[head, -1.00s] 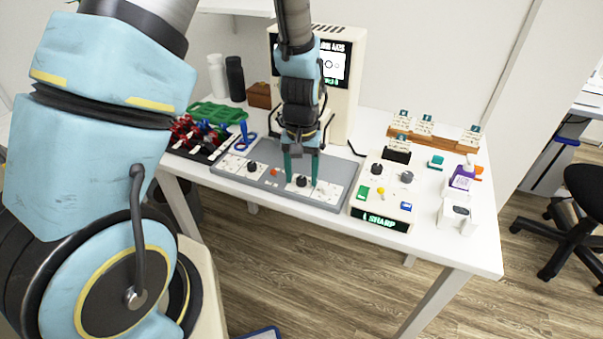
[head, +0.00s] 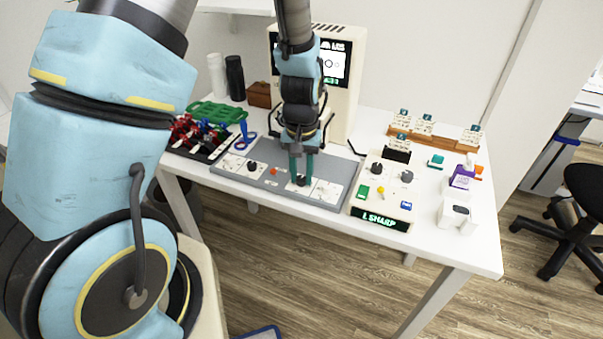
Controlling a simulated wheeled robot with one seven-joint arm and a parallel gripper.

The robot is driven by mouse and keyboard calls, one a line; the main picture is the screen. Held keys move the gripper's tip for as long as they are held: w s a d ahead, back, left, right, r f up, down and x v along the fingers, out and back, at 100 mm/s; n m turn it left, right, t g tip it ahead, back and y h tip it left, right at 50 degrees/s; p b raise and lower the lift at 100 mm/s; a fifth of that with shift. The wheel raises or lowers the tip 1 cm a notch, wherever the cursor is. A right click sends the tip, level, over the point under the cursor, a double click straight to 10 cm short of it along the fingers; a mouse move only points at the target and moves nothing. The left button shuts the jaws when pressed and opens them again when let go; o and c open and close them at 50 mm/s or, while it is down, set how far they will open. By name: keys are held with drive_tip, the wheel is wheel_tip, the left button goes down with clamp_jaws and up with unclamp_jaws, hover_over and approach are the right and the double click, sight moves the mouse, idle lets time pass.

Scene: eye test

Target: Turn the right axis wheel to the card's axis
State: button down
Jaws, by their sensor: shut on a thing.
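My gripper (head: 301,178) points down over the grey panel (head: 232,173) on the white table. Its two teal fingers are shut on the right axis wheel (head: 301,181), a black knob on a white dial plate, which they partly hide. A second black knob, the left wheel (head: 252,166), stands on its own white plate at the panel's left. A red button (head: 274,171) lies between them. The axis card cannot be told for certain; small white cards (head: 425,123) stand on a wooden rack, their print too small to read.
A beige machine with a screen (head: 335,67) stands behind my gripper, partly hidden by my arm. A beige control box (head: 376,209) with a green display stands right of the panel. A black tray of coloured items (head: 199,146) lies left.

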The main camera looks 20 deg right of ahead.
sight(301, 178)
drive_tip(key=shift+m+b, duration=0.35)
drive_tip(key=shift+m, duration=2.55)
drive_tip(key=c, duration=0.6)
unclamp_jaws()
wheel_tip(301, 178, up, 11)
drive_tip(key=b, duration=0.1)
drive_tip(key=shift+b, duration=0.35)
